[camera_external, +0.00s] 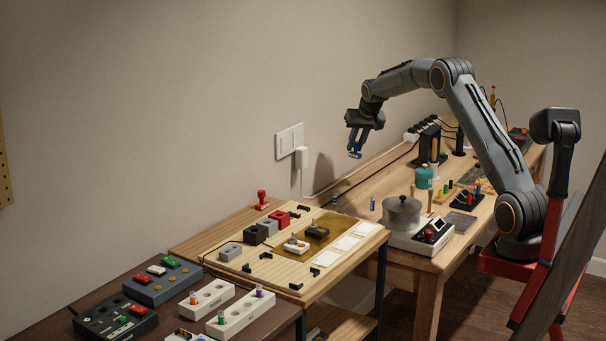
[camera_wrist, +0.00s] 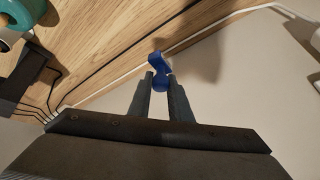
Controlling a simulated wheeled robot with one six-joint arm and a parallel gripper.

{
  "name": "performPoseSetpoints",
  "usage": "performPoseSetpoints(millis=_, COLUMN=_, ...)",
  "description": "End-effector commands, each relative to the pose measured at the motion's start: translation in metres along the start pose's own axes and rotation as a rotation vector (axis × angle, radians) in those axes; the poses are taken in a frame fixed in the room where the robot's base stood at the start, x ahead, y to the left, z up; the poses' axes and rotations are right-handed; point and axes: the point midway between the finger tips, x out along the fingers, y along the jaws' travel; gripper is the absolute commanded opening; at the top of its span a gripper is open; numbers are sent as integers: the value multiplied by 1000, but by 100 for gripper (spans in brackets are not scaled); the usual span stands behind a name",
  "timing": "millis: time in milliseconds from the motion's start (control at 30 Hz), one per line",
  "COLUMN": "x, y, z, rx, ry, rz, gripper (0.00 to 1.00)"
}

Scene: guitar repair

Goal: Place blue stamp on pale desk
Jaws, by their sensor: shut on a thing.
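My gripper (camera_external: 357,143) is raised in the air above the back of the wooden benches, near the wall. It is shut on the blue stamp (camera_external: 355,154), which hangs below the fingertips. In the wrist view the blue stamp (camera_wrist: 158,72) sits between the two finger ends, touching both, and part of it is hidden by them. The pale wooden desk (camera_external: 215,236) stands at the middle, lower than the stamp and to its left. A red stamp (camera_external: 262,199) stands upright at its back edge.
A board with grey, black and red blocks (camera_external: 276,219) fills much of the pale desk. A pot on a hot plate (camera_external: 402,213) stands on the right bench. A teal container (camera_external: 424,177) and cables are behind. A dark table with button boxes (camera_external: 163,281) is at front left.

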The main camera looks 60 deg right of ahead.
Motion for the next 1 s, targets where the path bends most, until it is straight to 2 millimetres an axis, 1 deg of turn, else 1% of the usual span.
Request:
performPoseSetpoints(millis=33, x=6, y=0, z=2, rx=-21, ry=-2, rz=-14, gripper=0)
performPoseSetpoints(millis=100, x=12, y=0, z=4, rx=-50, ry=-7, rz=-30, gripper=0)
performPoseSetpoints(millis=400, x=21, y=-1, z=9, rx=-90, ry=-14, rz=-52, gripper=0)
performPoseSetpoints(millis=467, x=28, y=0, z=13, rx=-90, ry=-15, rz=-52, gripper=0)
performPoseSetpoints(millis=600, x=50, y=3, z=26, rx=-90, ry=-15, rz=-51, gripper=0)
performPoseSetpoints(millis=700, x=63, y=5, z=32, rx=-90, ry=-14, rz=-51, gripper=0)
performPoseSetpoints(millis=867, x=73, y=6, z=37, rx=-91, ry=-13, rz=-51, gripper=0)
performPoseSetpoints(millis=1000, x=85, y=8, z=45, rx=-91, ry=-15, rz=-51, gripper=0)
